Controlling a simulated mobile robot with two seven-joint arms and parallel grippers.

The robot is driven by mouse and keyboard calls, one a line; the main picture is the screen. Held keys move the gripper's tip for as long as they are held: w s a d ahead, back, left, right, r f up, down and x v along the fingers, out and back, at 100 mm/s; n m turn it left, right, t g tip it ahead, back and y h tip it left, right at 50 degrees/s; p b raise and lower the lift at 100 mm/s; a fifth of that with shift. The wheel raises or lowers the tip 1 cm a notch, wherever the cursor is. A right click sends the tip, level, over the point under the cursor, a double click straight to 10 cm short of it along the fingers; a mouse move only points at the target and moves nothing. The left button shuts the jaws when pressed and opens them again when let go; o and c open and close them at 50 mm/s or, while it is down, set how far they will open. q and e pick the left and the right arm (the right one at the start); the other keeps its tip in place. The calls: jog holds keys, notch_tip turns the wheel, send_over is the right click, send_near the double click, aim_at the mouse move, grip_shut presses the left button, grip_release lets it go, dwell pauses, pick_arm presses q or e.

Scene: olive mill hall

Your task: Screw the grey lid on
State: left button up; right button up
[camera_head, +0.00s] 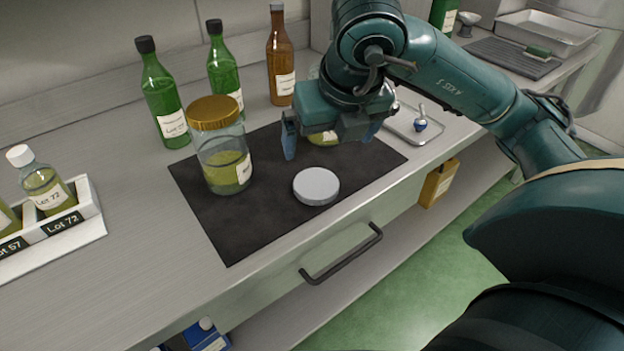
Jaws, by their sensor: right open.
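The grey lid (316,186) lies flat on the dark mat (240,228), near its front edge. My right gripper (330,143) is open above the mat, behind the lid and apart from it. A container with yellow-green contents and a label (323,137) shows in part behind and between the fingers. The gripper hides most of it, so I cannot tell whether they touch or whether its mouth is open. A glass jar with a gold lid (216,113) stands upright at the left of the mat. My left gripper is not in view.
Two green bottles (162,93) and a brown bottle (281,60) stand along the back. A white rack (88,212) with sample bottles is at the left. A small metal tray (437,134) lies right of the mat. The drawer handle (342,256) sticks out in front.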

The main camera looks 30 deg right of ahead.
jog(key=b, duration=0.2)
send_over(316, 183)
jog(key=s, duration=0.2)
notch_tip(316, 183, down, 7)
jog(key=shift+a+f, duration=0.15)
jog(key=shift+f, duration=0.05)
jog(key=x, duration=0.5)
jog(key=shift+s+a+f+p, duration=0.15)
jog(key=shift+s+f+p, duration=0.1)
jog(key=shift+s+p, duration=0.1)
jog(key=shift+c, duration=0.3)
jog(key=c, duration=1)
jog(key=shift+r, duration=0.1)
notch_tip(316, 183, up, 10)
jog(key=shift+f, duration=0.1)
